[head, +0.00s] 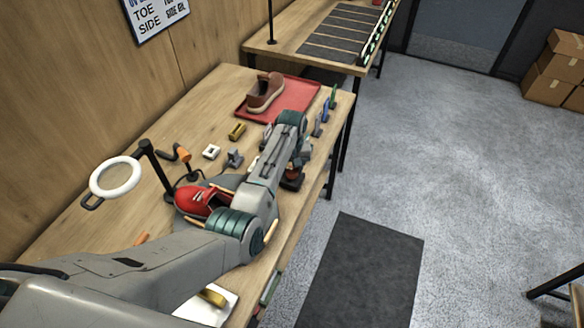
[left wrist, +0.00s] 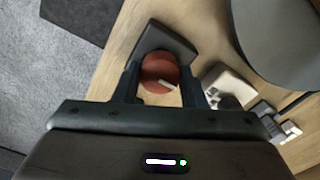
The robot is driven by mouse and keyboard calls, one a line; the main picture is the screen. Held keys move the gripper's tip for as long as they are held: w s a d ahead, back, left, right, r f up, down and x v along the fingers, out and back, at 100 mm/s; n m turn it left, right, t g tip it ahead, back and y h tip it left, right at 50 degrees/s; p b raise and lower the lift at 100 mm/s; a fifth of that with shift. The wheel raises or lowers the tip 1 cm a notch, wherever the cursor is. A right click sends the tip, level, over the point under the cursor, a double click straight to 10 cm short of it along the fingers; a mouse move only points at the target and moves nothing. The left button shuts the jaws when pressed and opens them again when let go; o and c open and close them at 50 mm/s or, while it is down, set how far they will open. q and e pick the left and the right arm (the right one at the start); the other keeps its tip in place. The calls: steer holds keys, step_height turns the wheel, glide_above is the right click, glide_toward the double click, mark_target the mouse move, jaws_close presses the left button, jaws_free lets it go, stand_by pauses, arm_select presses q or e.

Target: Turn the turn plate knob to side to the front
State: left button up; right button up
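The turn plate (head: 184,222), a grey disc, carries a red sneaker (head: 205,200) and shows at the upper right of the left wrist view (left wrist: 285,35). The red round knob (left wrist: 160,72), with a white mark on its face, sits on a dark base (left wrist: 166,38). In the head view the knob's unit is mostly hidden behind my forearm. My left gripper (head: 291,178) points down over it near the table's front edge. In the left wrist view its two fingers (left wrist: 160,78) stand on either side of the knob; whether they press on it I cannot tell. My right gripper is not in view.
A ring magnifier lamp (head: 116,176) stands at the left. A brown shoe (head: 266,92) lies on a red tray (head: 300,97) at the table's far end. Several small tools and blocks (head: 236,131) lie between. A white pad (head: 205,308) lies at the near end.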

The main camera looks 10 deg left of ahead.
arm_select(q)
steer(key=shift+c, duration=0.2)
steer(key=shift+r+m, duration=0.1)
steer(key=shift+m, duration=0.3)
steer(key=shift+m+p, duration=0.8)
steer(key=shift+m, duration=0.2)
steer(key=m, duration=0.2)
steer(key=shift+m+p, duration=0.3)
steer(key=shift+p, duration=0.05)
steer(key=m, duration=0.3)
steer(key=shift+m, duration=0.4)
steer(key=m, duration=0.2)
steer(key=shift+m, duration=0.3)
steer(key=m, duration=0.4)
steer(key=shift+w+m, duration=0.1)
steer(key=shift+m, duration=0.8)
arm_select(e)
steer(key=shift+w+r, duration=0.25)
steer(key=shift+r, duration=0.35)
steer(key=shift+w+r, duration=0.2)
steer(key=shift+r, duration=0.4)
